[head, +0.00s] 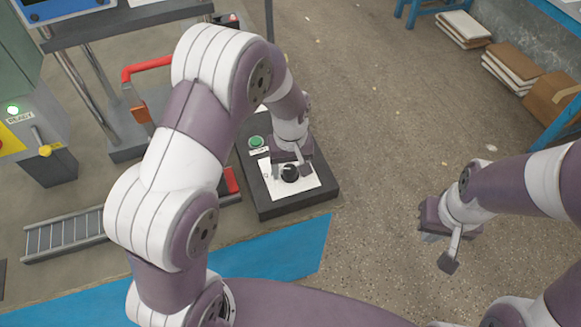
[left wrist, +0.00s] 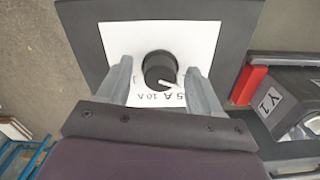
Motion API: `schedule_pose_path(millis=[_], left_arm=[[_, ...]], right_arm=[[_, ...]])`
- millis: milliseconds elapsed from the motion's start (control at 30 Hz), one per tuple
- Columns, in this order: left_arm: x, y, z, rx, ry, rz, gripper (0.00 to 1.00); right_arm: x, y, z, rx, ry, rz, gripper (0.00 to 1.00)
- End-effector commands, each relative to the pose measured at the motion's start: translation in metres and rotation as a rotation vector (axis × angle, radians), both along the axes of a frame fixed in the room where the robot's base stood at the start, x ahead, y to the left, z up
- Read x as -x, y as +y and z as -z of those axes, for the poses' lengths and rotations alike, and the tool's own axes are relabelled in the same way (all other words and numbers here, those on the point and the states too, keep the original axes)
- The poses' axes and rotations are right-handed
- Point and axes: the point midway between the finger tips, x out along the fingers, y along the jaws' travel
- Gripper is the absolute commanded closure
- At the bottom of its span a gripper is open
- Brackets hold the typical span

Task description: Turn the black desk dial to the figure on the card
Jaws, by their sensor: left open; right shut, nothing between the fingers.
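The black desk dial (head: 290,173) sits on a white plate (head: 312,182) on a dark desk box (head: 262,200). My right gripper (head: 449,262) is shut and empty, off to the right. I cannot make out the card.
A green button (head: 256,142) is on the same box, behind the dial. A roller track (head: 65,236), a red-handled frame (head: 145,70) and a machine with a yellow-tipped lever (head: 45,150) stand at left. The floor between my arms is clear.

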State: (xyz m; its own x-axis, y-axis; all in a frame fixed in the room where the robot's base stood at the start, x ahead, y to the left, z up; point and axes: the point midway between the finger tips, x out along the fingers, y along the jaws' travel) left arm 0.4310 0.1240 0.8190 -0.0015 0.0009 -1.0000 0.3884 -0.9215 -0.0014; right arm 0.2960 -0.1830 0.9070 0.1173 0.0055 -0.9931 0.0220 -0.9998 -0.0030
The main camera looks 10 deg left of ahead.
Motion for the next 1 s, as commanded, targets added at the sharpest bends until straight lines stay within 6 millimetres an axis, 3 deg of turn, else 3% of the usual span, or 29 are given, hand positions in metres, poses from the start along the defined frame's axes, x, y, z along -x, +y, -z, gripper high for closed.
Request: schedule_pose_path(millis=[267,433,467,767,1000], left_arm=[[0.0,0.0,0.003,0.001,-0.001,0.0,0.35],[0.0,0.0,0.003,0.001,-0.001,0.0,0.87],[0.0,0.0,0.003,0.001,-0.001,0.001,0.91],[0.0,0.0,0.001,0.0,0.0,0.031,0.91],[0.0,0.001,-0.001,0.0,-0.001,0.166,0.91]], right_arm=[[0.0,0.0,0.0,0.0,0.0,0.0,1.0],[0.0,0.0,0.0,0.0,0.0,0.0,1.0],[0.0,0.0,0.0,0.0,0.0,0.0,1.0],[0.0,0.0,-0.004,0.0,0.0,0.0,1.0],[0.0,0.0,-0.015,0.0,0.0,0.0,1.0]])
